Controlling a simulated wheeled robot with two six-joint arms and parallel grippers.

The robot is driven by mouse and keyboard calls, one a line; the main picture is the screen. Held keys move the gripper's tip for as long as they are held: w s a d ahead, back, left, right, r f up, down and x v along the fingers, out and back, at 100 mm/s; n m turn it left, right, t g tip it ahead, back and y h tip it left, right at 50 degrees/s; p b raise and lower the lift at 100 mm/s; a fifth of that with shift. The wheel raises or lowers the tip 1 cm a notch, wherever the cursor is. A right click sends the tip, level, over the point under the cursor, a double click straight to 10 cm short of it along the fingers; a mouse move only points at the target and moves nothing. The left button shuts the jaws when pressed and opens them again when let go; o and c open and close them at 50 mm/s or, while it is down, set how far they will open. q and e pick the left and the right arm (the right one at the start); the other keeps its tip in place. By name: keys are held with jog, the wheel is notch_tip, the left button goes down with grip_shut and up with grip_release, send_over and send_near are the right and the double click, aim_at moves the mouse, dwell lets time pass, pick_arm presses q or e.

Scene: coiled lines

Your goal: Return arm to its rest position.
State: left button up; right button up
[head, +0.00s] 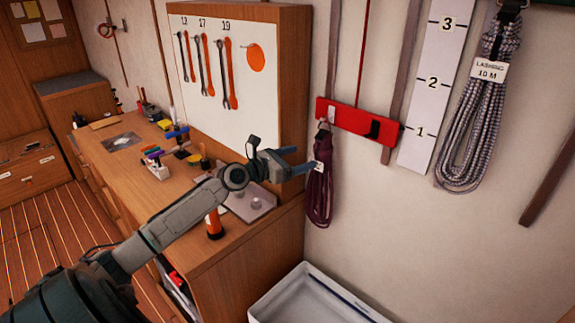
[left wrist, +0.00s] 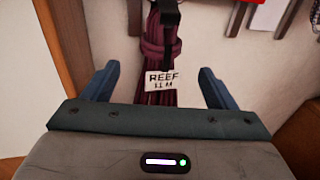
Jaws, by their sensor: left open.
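My left gripper (head: 301,169) is open, with its blue-grey fingers apart near the wall. A coiled dark maroon line (head: 320,195) hangs just beyond its fingertips, below a red bracket (head: 357,123). In the left wrist view the maroon line (left wrist: 162,40) hangs ahead between the two open fingers of the left gripper (left wrist: 153,84), and its white tag (left wrist: 160,80) reads "REEF". Nothing is seen clamped between the fingers. Whether a finger touches the line cannot be told. My right gripper is not in view.
A grey-and-white coil (head: 480,110) tagged "LASHING 10 M" hangs at the right beside a numbered white scale (head: 437,80). A white tray (head: 310,297) stands below. The wooden workbench (head: 150,195) carries an orange flashlight (head: 214,224) under my left arm. A tool board (head: 222,75) stands behind.

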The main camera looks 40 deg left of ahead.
pick_arm(q)
jog(key=shift+b+v, duration=0.55)
jog(key=shift+v, duration=1.2)
jog(key=shift+d, duration=0.1)
